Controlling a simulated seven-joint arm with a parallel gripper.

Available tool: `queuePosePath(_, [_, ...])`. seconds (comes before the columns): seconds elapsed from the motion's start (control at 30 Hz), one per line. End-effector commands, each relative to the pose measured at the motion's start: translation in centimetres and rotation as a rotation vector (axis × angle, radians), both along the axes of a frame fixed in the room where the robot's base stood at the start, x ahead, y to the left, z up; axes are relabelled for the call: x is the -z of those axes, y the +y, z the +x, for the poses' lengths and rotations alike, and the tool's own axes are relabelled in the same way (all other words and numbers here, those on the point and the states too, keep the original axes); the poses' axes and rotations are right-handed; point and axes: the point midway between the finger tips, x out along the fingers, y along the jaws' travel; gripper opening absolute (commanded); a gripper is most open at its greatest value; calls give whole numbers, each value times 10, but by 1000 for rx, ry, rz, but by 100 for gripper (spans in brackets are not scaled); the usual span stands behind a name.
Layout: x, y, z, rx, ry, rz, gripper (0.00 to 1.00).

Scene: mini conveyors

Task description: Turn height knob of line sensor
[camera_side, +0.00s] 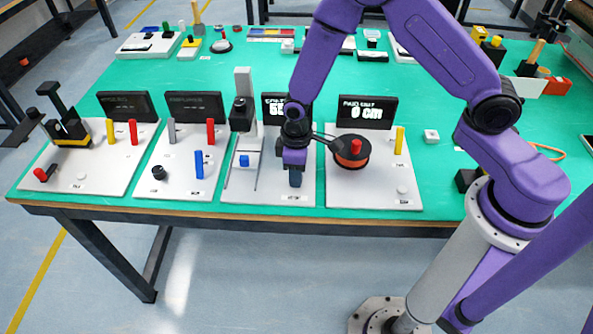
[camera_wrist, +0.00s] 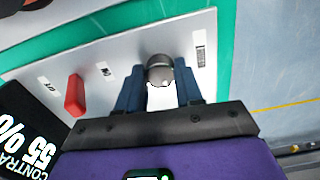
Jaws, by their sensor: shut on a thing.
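My gripper (camera_side: 296,180) points down at the front right of the third white board (camera_side: 268,193). In the wrist view its two blue fingers (camera_wrist: 160,88) are shut on a dark grey round knob (camera_wrist: 160,66), one finger on each side. In the side view the gripper hides this knob. A red lever (camera_wrist: 75,95) stands on the same board, apart from the fingers. A black display (camera_wrist: 22,145) behind it reads 55 %. The sensor stand (camera_side: 243,85) with a black round part rises at the board's back left. The labels are too small to read.
A blue cube (camera_side: 244,161) sits on the board left of my gripper. The board to the right has an orange-black reel (camera_side: 350,160) and a yellow lever (camera_side: 399,141). The boards to the left carry several levers and a black knob (camera_side: 159,173). The table edge is close in front.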

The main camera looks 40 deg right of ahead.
Motion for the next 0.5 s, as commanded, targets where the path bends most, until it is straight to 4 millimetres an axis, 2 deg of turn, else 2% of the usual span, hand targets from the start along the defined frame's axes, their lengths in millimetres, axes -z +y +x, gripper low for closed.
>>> queuePosePath(0.2, [0,0,1,-87,-1,1,5])
queuePosePath(0.5, [0,1,0,-127,-1,1,5])
